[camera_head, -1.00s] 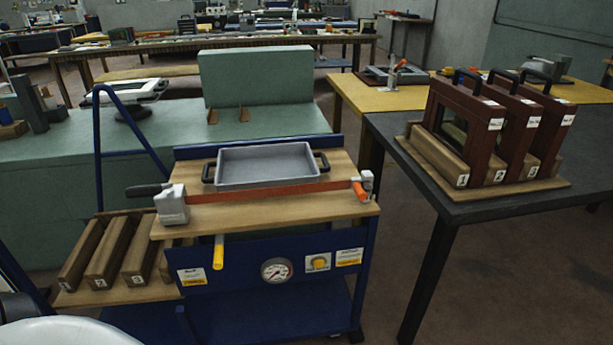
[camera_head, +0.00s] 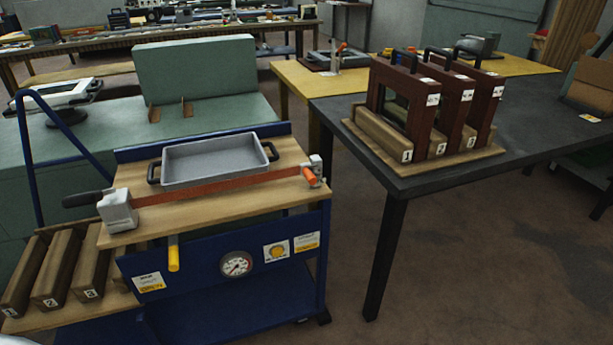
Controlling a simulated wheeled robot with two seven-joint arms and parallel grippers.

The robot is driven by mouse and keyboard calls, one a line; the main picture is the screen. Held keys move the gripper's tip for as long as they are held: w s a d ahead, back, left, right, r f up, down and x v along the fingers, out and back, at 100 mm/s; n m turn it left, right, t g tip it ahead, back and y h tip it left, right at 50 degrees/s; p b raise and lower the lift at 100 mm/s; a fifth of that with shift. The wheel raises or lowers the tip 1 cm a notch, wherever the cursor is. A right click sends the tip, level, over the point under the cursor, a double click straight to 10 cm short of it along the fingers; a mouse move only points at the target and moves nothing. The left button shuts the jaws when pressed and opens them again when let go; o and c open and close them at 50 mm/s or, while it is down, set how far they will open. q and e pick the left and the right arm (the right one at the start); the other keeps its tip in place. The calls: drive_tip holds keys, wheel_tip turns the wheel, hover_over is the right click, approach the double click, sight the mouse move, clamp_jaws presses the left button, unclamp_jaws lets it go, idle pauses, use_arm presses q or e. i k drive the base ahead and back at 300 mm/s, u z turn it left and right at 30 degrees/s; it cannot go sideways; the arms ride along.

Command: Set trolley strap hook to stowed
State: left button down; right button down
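The blue trolley (camera_head: 215,300) stands at the left with a wooden top. An orange-red strap (camera_head: 215,189) runs across the top in front of a grey tray (camera_head: 215,161). Its left end meets a grey ratchet block (camera_head: 117,210) with a dark handle (camera_head: 82,199). Its right end reaches the orange strap hook (camera_head: 311,176) at a small grey bracket (camera_head: 317,166); whether the hook is latched there is too small to tell. A yellow lever (camera_head: 173,255) hangs below the top's front edge. Neither of my grippers is in view.
A dark table (camera_head: 540,130) at the right bears red-brown frames (camera_head: 420,95) on a wooden base. Numbered wooden blocks (camera_head: 55,265) lie on the trolley's left shelf. A green bench (camera_head: 25,150) stands behind. Floor (camera_head: 480,270) at the front right is clear.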

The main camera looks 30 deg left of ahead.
sight(309, 176)
drive_tip(key=u, duration=0.55)
drive_tip(key=k, duration=0.65)
drive_tip(key=u, duration=1)
drive_tip(key=i, duration=1.2)
drive_tip(key=z, duration=0.05)
